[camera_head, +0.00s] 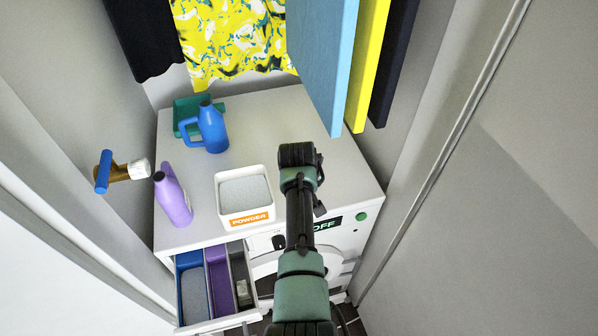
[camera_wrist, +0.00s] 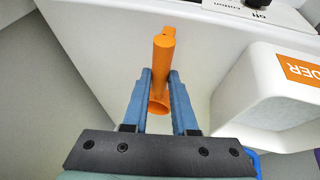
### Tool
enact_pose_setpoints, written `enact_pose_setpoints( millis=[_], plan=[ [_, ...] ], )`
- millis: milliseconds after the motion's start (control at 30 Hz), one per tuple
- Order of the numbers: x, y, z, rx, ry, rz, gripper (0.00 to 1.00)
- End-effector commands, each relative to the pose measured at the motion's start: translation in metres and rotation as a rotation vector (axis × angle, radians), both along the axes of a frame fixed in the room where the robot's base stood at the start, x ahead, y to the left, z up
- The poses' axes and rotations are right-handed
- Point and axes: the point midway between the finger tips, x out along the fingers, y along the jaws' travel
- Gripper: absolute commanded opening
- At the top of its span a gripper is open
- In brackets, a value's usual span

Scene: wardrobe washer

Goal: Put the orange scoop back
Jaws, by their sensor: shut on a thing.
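The orange scoop (camera_wrist: 162,52) is between the two blue fingers of my gripper (camera_wrist: 160,76) in the wrist view. My gripper is shut on it. The scoop hides part of the surface behind it. In the head view my arm covers that area, and neither the scoop nor my fingertips can be made out. The white powder box (camera_head: 246,183) stands on the washer top, left of my arm, with pale powder inside and an orange label in front. In the wrist view the same box (camera_wrist: 243,100) is to the right of the scoop, apart from it.
The washer top (camera_head: 268,115) carries a purple bottle (camera_head: 173,196), a blue jug (camera_head: 211,128) and a green tray (camera_head: 184,113). The detergent drawer (camera_head: 208,285) is open, with powder in its blue compartment. A tap (camera_head: 122,172) juts from the left wall. Cloths hang above.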

Motion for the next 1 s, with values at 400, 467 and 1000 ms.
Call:
enact_pose_setpoints(
  millis=[400, 467, 1000],
  plan=[
    [0.0003, 0.0000, -0.0035, 0.000, -0.001, 0.000, 0.00],
    [0.0002, 0.0000, -0.0039, 0.000, 0.000, 0.000, 0.00],
    [0.0001, 0.0000, -0.0104, 0.000, 0.000, 0.000, 0.49]
  ],
)
